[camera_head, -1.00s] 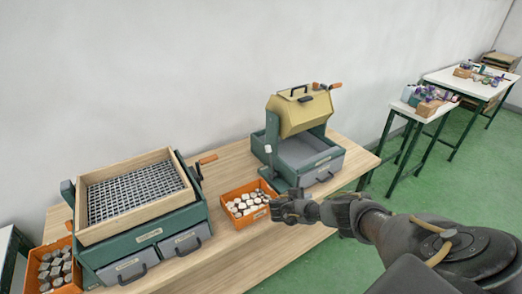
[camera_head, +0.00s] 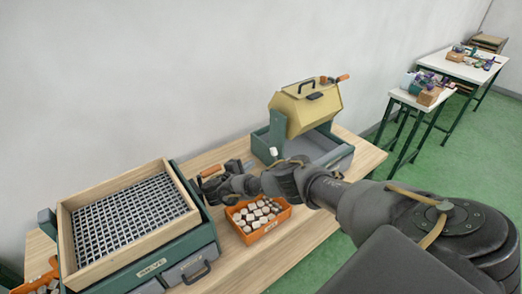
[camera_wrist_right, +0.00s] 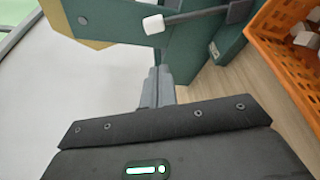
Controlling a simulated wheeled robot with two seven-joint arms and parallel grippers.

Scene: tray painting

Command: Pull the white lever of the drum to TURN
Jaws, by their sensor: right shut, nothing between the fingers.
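The yellow drum (camera_head: 305,108) hangs in a green frame on the wooden table. Its white lever knob (camera_head: 274,152) is low on the frame's left side. In the right wrist view the white lever knob (camera_wrist_right: 153,24) sits at the end of a dark rod that runs right. My right gripper (camera_head: 250,164) is left of the knob, partly hidden by my own wrist. In the wrist view its fingers (camera_wrist_right: 157,75) are closed and empty, pointing toward the knob with a gap between. I cannot read a TURN mark. My left gripper is not in view.
An orange crate of pale pieces (camera_head: 258,215) stands below my right forearm; its corner (camera_wrist_right: 285,60) is right in the wrist view. A wooden-framed sieve machine (camera_head: 95,255) stands left, with an orange handle (camera_head: 212,171) near my wrist. White tables (camera_head: 470,70) stand far right.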

